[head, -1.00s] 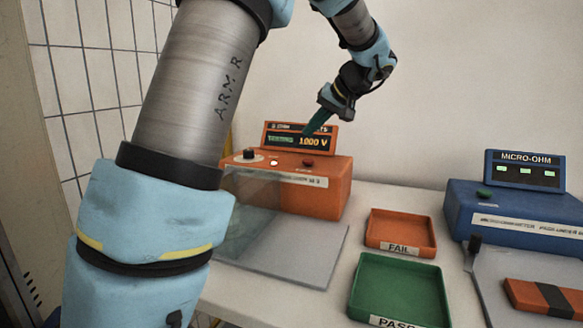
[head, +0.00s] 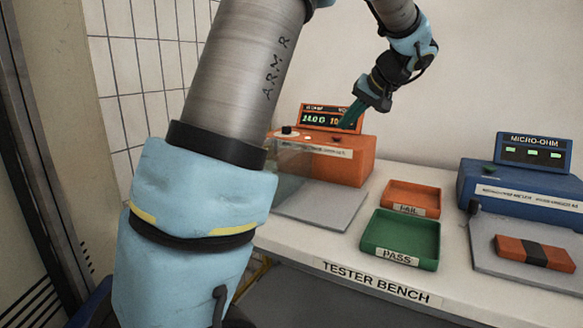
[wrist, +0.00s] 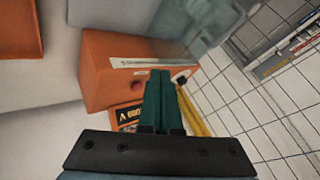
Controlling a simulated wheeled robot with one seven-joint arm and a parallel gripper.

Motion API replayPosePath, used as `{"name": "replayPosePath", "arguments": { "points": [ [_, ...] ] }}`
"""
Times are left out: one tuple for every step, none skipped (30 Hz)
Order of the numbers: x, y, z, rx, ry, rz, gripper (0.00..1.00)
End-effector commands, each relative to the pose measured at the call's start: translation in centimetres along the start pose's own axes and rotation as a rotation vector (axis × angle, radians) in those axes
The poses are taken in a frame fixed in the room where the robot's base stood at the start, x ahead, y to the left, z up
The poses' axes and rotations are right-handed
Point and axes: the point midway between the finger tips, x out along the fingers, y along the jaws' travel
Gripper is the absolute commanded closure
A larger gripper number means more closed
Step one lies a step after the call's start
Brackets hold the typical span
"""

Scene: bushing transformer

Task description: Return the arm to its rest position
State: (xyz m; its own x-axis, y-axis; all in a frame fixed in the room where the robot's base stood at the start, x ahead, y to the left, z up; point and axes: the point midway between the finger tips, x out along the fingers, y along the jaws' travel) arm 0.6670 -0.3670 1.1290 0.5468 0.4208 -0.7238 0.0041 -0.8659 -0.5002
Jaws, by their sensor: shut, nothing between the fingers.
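My gripper (head: 352,115) hangs in the air in front of the orange tester's display in the head view, its green fingers pointing down and to the left. In the wrist view my gripper (wrist: 160,78) shows its green fingers closed together, with nothing between them. The orange tester (head: 345,168) stands behind and below it on the bench, and its orange body also shows in the wrist view (wrist: 110,88). My arm crosses the left half of the head view and hides part of the bench.
The tester bench (head: 300,238) holds an orange FAIL tray (head: 410,190), a green PASS tray (head: 385,232) and a blue micro-ohm meter (head: 515,190). An orange and black piece (head: 535,250) lies on the meter's grey plate. A tiled wall (head: 130,70) is at the left.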

Motion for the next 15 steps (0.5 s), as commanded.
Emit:
{"name": "replayPosePath", "arguments": {
  "points": [
    [0.7,-0.4,0.6,0.005,-0.018,0.005,1.00],
    [1.0,-0.5,0.9,0.011,-0.028,0.012,1.00],
    [1.4,-0.6,1.4,0.018,-0.040,0.021,1.00],
    [1.8,-0.8,1.8,0.023,-0.050,0.028,1.00],
    [2.1,-0.9,2.2,0.028,-0.062,0.036,1.00],
    [2.5,-1.1,2.7,0.034,-0.076,0.047,1.00],
    [3.0,-1.3,3.2,0.040,-0.088,0.057,1.00],
    [3.3,-1.5,3.8,0.045,-0.102,0.066,1.00],
    [4.0,-1.8,4.6,0.054,-0.120,0.082,1.00],
    [4.4,-2.0,5.2,0.057,-0.136,0.094,1.00],
    [4.9,-2.2,6.0,0.065,-0.151,0.108,1.00],
    [5.5,-2.6,7.0,0.070,-0.174,0.128,1.00],
    [6.0,-2.8,7.8,0.074,-0.190,0.145,1.00],
    [6.5,-3.1,8.8,0.078,-0.208,0.162,1.00],
    [7.1,-3.5,10.1,0.081,-0.232,0.187,1.00]
  ]
}}
